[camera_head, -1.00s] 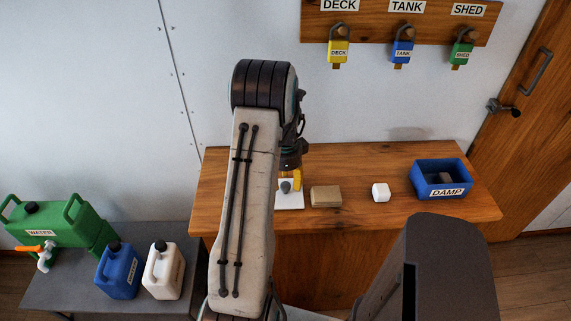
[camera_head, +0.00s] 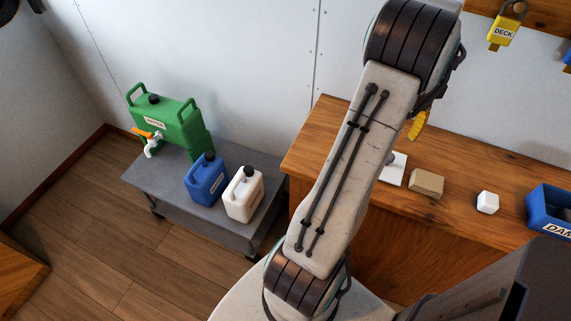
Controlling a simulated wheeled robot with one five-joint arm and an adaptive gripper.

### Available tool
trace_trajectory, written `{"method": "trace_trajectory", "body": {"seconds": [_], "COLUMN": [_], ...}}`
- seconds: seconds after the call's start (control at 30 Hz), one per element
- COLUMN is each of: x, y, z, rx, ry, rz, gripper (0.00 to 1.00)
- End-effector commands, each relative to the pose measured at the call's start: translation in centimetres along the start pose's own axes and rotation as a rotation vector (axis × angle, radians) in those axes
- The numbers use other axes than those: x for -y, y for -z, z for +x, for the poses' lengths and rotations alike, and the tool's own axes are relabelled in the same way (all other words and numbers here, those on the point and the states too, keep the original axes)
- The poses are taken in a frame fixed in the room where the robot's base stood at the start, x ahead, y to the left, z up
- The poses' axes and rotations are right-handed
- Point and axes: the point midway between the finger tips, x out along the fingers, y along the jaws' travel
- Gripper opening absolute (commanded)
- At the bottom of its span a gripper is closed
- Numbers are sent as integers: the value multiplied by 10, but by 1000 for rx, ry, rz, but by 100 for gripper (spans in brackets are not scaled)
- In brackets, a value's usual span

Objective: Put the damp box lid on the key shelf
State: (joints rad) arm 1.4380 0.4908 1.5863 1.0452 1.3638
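A flat white piece with a grey knob (camera_head: 397,175), which looks like the damp box lid, lies on the wooden counter, partly hidden by my arm. The blue damp box (camera_head: 541,208) stands open at the right edge, its label cut off by the frame. My gripper (camera_head: 417,126) is mostly hidden behind my arm; only a yellow part shows, above and behind the white piece and apart from it in the picture. Its fingertips are not clear. I cannot make out a key shelf; a wooden board (camera_head: 545,25) with a yellow DECK padlock (camera_head: 503,32) is on the wall.
A tan block (camera_head: 426,183) and a white block (camera_head: 487,202) sit on the counter between the white piece and the box. A grey low table (camera_head: 165,190) at left holds a green water can (camera_head: 170,122), a blue jug (camera_head: 205,182) and a white jug (camera_head: 243,195).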

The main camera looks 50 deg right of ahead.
Motion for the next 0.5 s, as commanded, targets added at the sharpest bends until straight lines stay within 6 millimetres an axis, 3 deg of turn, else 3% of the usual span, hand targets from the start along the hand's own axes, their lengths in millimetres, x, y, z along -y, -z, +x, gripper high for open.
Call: {"method": "trace_trajectory", "body": {"seconds": [0.17,0.27,0.4,0.5], "x": [-9,-29,-79,-125], "y": [-54,-107,-182,-224], "z": [-22,-41,-68,-82], "rx": [-4,-7,-12,-16], "ry": [31,60,115,155], "rz": [-222,-464,-881,-1182], "gripper": [47,47,47,47]}}
